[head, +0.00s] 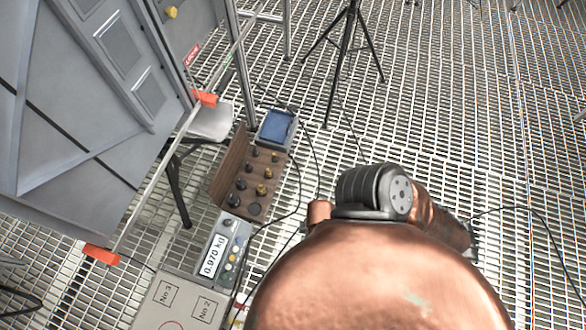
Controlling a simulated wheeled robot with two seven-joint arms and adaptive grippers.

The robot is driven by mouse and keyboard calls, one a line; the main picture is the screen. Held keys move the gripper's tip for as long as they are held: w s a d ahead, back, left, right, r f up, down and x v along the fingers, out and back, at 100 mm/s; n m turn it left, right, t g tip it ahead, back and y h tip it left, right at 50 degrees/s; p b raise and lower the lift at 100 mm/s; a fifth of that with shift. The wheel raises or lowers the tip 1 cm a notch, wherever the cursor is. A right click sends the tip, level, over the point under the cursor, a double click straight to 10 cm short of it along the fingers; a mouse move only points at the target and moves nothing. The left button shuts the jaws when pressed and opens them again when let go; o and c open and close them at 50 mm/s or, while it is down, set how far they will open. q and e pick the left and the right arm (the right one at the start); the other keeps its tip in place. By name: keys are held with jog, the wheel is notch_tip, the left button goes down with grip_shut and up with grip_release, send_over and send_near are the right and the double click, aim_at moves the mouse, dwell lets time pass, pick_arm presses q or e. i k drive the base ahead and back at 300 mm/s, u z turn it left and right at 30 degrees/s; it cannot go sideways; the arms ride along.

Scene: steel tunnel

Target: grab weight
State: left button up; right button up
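Several small dark and brass-coloured weights (262,189) stand in rows in an open wooden box (231,172), left of the middle in the head view. The box's lid stands up on its left side. Below it is a scale whose display (213,256) reads about 0.970 kg. The scale's pale plate (180,303) has areas marked No.3 and No.2. Neither of my grippers shows. A large copper-coloured body with a dark ribbed joint, which looks like part of my own arm, fills the lower middle and hides what is behind it.
A blue-topped case (277,129) sits just beyond the wooden box. A grey cabinet (85,100) fills the upper left, with a rail with orange ends (101,254) before it. A black tripod (347,45) stands at the top. Cables cross the open grating floor on the right.

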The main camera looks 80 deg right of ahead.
aim_at(261, 189)
jog(key=z, duration=3.5)
jog(key=k, duration=1.3)
jog(key=u, duration=0.45)
jog(key=i, duration=1.85)
jog(key=u, duration=0.95)
